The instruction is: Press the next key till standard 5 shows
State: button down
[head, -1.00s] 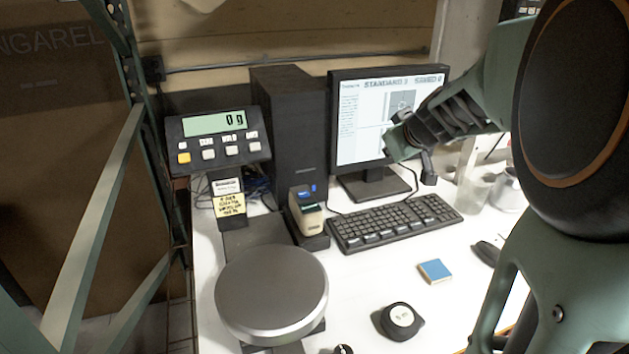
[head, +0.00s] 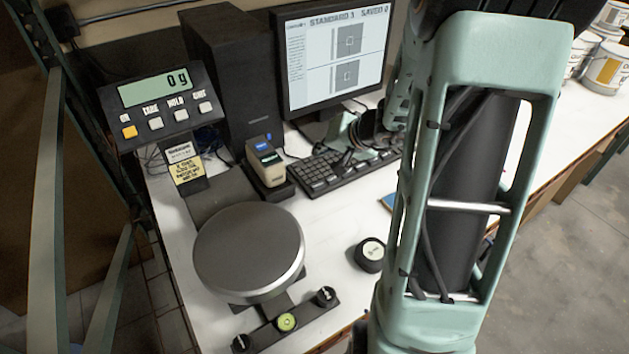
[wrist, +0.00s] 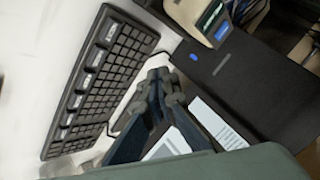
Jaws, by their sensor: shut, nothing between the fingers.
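The black keyboard (head: 318,178) lies on the white desk in front of the monitor (head: 335,55), partly hidden by my arm. In the wrist view the keyboard (wrist: 100,88) shows several pale-labelled keys along one edge; the labels are too blurred to read, so I cannot tell which is the next key. The monitor reads "STANDARD", a digit that looks like 1 or 3, and "SAVED 0". My gripper (head: 352,150) is shut and empty, over the keyboard's far right part in the head view. In the wrist view its fingertips (wrist: 165,82) appear beside the keyboard; contact is unclear.
A scale with a round plate (head: 248,250) and a display (head: 152,92) reading 0 g stands at left. A small beige device (head: 266,162) is left of the keyboard. A black round object (head: 370,254) lies on the desk. A dark computer tower (head: 232,70) stands behind.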

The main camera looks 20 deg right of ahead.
dwell(0.3)
jog(key=b, duration=0.5)
send_over(320, 186)
notch_tip(320, 186, down, 7)
jog(key=shift+f, duration=0.15)
jog(key=shift+f+b, duration=0.75)
jog(key=shift+b, duration=0.45)
jog(key=shift+f+b, duration=0.2)
jog(key=shift+b, duration=0.15)
jog(key=shift+f+b, duration=0.3)
jog(key=shift+b, duration=0.25)
jog(key=shift+f+b, duration=0.3)
jog(key=shift+b, duration=0.3)
dwell(0.6)
jog(key=shift+r, duration=0.1)
jog(key=shift+r+p, duration=0.3)
jog(key=shift+r, duration=0.4)
